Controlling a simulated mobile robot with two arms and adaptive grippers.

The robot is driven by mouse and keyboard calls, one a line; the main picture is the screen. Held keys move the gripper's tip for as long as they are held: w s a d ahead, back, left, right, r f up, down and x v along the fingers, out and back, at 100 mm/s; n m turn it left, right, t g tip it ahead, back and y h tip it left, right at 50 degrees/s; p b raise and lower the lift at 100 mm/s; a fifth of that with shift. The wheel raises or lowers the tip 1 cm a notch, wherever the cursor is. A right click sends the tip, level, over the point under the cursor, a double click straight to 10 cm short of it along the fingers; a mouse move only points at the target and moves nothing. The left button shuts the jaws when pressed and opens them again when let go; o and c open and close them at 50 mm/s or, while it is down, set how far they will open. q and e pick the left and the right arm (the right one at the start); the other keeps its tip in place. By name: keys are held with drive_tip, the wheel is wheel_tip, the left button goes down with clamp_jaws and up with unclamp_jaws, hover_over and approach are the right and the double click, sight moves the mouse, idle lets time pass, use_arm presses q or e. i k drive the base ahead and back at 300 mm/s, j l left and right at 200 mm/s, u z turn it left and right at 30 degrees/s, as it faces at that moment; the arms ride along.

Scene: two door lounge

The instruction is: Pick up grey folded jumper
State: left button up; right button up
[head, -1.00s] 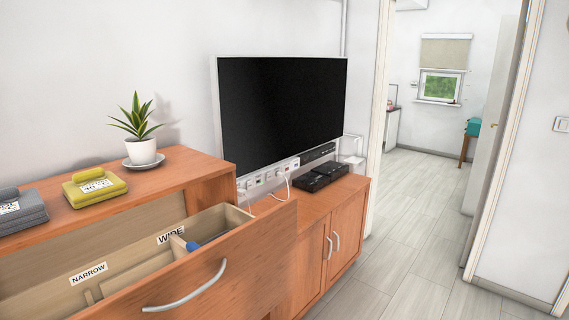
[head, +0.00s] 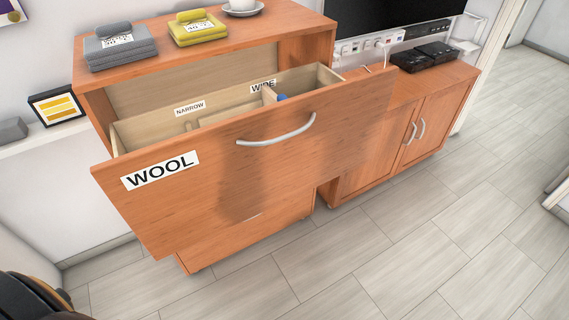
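The grey folded jumper (head: 120,47) lies in a neat stack on top of the wooden dresser, at its left end. A white label with dark print is on its front. A yellow folded garment (head: 198,29) with a similar label lies to its right, a small gap apart. Neither of my grippers shows in the head view. A dark rounded shape at the lower left corner may be part of my own body.
The dresser's drawer (head: 240,150), marked WOOL, stands open, with sections labelled NARROW and WIDE and a blue item (head: 282,97) inside. A saucer (head: 243,10) is on the dresser top. A picture frame (head: 57,105) stands left. Floor (head: 400,260) in front is clear.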

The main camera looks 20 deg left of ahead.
sight(119, 43)
drive_tip(key=u, duration=1.55)
